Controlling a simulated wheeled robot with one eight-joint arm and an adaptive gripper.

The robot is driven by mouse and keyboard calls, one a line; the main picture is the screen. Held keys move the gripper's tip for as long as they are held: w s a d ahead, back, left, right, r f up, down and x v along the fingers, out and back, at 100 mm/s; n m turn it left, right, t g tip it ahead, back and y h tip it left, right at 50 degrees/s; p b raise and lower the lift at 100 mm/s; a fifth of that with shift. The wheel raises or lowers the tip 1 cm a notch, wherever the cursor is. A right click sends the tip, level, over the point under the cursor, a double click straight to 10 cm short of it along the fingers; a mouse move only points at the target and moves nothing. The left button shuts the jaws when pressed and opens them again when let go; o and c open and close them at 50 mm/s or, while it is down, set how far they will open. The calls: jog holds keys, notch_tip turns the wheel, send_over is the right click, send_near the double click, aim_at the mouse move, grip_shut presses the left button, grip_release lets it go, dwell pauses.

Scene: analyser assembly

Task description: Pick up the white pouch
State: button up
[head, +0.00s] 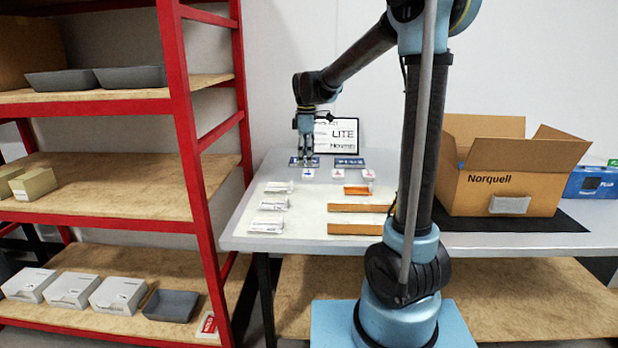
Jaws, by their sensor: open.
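Several white packets lie in a column on the left of the pale mat on the table: a small one at the back (279,187), a middle one (274,203) and a larger one at the front (267,224). They look like pouches, but I cannot tell which is the white pouch of the task. My gripper (305,152) points down behind the packets, above the left blue label plate (297,161). It is open, and I see nothing held in it. The fingertips are small in this view, so their height above the table is unclear.
Small white blocks (338,173) stand behind the packets. Brown strips (356,229) and an orange piece (357,190) lie to the right. An open Norquell carton (500,190) stands on a dark mat at right. A red shelf rack (190,140) borders the table's left.

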aim_at(308, 172)
jog(key=shift+d+f, duration=0.2)
jog(key=shift+f, duration=1.15)
jog(key=shift+d+f, duration=0.15)
jog(key=shift+f, duration=1.15)
jog(key=c, duration=1)
